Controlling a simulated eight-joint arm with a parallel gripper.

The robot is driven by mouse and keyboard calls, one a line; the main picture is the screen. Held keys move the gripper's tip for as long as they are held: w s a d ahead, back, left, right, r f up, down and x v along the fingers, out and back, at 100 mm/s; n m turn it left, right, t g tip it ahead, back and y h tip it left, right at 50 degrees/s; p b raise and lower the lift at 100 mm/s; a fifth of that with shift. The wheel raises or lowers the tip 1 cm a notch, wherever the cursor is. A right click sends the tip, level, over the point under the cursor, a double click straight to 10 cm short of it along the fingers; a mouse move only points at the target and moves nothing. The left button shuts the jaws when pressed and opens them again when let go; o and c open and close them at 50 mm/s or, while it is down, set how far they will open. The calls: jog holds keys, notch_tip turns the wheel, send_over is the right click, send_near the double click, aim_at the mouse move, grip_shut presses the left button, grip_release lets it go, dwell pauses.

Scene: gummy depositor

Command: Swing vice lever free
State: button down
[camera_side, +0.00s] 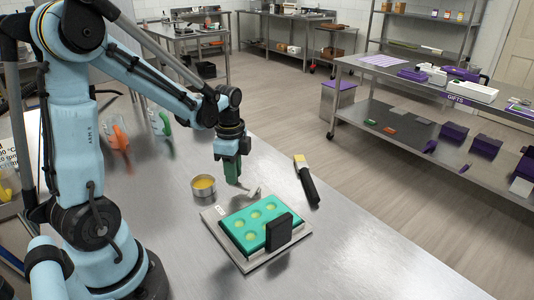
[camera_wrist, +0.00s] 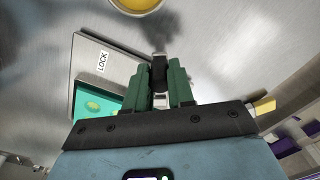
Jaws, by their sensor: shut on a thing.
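My gripper (camera_side: 235,178) points down at the back corner of a grey base plate (camera_side: 211,218). The plate carries a teal mould (camera_side: 236,218) with several yellowish round cavities and an upright black block (camera_side: 279,232) at its front right side. The grey vice lever (camera_side: 250,192) shows by my fingertips in the side view. In the wrist view my green fingers (camera_wrist: 160,78) are closed around the lever's dark end (camera_wrist: 159,64). A LOCK label (camera_wrist: 102,61) is on the plate left of the fingers. The lever's pivot is hidden.
A round tin of yellow liquid (camera_side: 203,186) stands just left of my gripper. A brush with a black handle (camera_side: 308,184) lies to the right. The metal table is clear at front right.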

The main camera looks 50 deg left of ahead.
jog(key=c, duration=1)
grip_release()
jog(key=shift+o, duration=0.2)
notch_tip(320, 180, up, 12)
jog(key=s+d+f+n+t, duration=0.1)
jog(key=d+n+t, duration=0.2)
jog(key=d+n, duration=0.2)
jog(key=s+d+f+n+t, duration=0.2)
jog(key=d+n+t, duration=0.2)
jog(key=d, duration=0.3)
jog(key=shift+d+n, duration=0.25)
jog(key=shift+n, duration=0.45)
